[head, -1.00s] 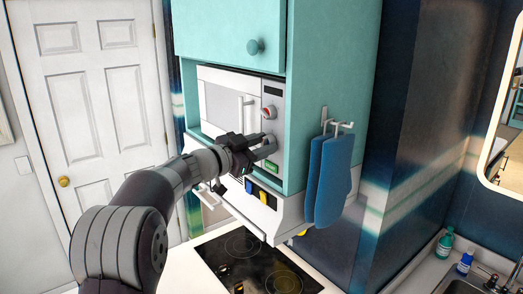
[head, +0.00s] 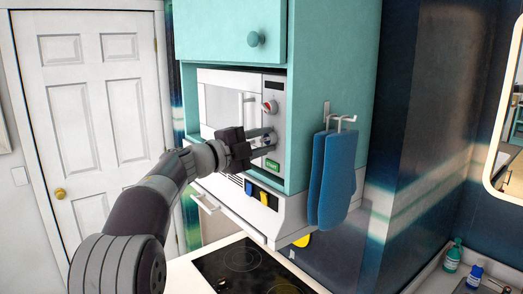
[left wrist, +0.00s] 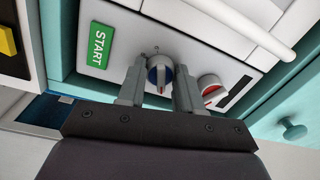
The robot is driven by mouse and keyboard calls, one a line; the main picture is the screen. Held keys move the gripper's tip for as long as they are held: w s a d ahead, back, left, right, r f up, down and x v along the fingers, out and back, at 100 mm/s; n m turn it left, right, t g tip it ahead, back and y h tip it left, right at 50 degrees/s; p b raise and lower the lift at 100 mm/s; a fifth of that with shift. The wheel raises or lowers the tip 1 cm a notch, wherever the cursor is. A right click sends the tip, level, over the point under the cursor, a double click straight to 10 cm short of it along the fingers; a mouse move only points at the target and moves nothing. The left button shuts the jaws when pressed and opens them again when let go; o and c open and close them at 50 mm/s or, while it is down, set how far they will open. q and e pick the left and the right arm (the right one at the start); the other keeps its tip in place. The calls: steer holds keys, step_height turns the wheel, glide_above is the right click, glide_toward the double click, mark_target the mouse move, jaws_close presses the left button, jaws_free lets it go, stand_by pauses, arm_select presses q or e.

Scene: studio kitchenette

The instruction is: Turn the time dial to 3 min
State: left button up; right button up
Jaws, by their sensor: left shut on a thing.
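The microwave (head: 220,100) has two round dials on its right-hand panel. A red line on the dial points towards the palm in that view. The scale marks are too small to read. The upper dial, with a red part (head: 270,106), is free. My right gripper is not in view.
A teal cabinet (head: 225,30) surrounds the microwave. Blue oven mitts (head: 331,180) hang on its right side. A black cooktop (head: 235,262) lies below, and bottles (head: 453,255) stand at the sink on the right.

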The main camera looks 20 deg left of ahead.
arm_select(q)
steer(key=m+b, duration=0.2)
steer(key=m, duration=0.3)
steer(key=m+h+b, duration=0.1)
steer(key=m+b, duration=0.1)
steer(key=m, duration=0.4)
steer(key=shift+g, duration=0.4)
steer(key=o, duration=1)
steer(key=shift+o, duration=0.2)
steer(key=shift+a, duration=0.1)
